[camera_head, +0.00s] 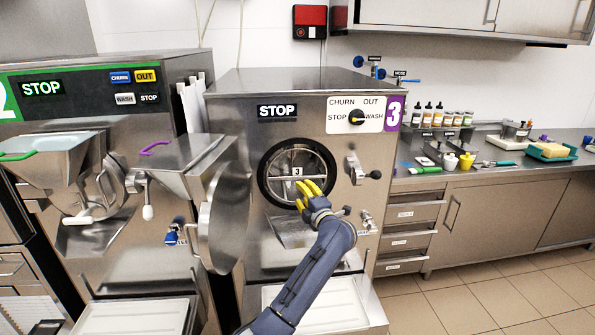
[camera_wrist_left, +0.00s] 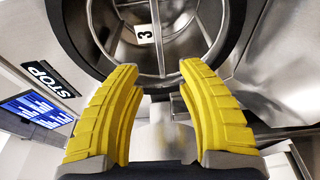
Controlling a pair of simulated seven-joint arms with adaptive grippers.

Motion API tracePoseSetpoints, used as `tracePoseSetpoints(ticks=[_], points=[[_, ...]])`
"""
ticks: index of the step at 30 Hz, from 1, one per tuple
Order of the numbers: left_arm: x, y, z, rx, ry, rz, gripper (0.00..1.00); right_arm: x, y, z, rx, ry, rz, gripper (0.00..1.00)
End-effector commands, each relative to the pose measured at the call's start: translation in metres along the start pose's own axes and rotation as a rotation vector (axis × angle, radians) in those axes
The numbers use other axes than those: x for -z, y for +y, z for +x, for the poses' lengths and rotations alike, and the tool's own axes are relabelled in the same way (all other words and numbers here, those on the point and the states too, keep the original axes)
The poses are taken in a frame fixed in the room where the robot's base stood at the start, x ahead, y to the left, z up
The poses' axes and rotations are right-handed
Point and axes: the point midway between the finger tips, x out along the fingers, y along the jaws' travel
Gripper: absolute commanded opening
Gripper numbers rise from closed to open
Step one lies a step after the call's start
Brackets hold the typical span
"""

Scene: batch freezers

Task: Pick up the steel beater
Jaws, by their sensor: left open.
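The steel beater (camera_head: 296,172) sits inside the round opening of freezer 3 and carries a small white "3" tag. In the left wrist view the beater (camera_wrist_left: 160,78) shows its bars and rim within the dark-rimmed cylinder, with the tag on its upper bar. My left gripper (camera_head: 311,190) is in front of the lower right of the opening, its yellow fingers toward it. In the left wrist view my left gripper (camera_wrist_left: 157,75) is open and empty, its fingers on both sides of the beater's near end, apart from it. My right gripper is out of view.
The freezer's round door (camera_head: 224,222) hangs open at the left of the opening. A spout tray (camera_head: 290,232) juts out below it. A handle (camera_head: 362,171) and tap (camera_head: 367,222) stand to the right. A white tray (camera_head: 320,305) lies lower down.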

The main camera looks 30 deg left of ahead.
Motion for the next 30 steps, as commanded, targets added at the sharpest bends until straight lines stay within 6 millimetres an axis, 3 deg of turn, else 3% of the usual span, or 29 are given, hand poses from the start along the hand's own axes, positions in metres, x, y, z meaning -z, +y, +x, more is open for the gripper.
tracePoseSetpoints(ticks=[9,20,30], points=[[0.0,0.0,0.052,-0.002,0.001,0.004,0.38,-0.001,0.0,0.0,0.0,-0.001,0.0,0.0],[0.0,0.0,0.072,-0.002,0.0,0.002,0.38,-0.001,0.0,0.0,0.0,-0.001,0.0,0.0],[-0.001,0.002,0.111,-0.003,0.001,0.006,0.38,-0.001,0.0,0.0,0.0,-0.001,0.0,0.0]])
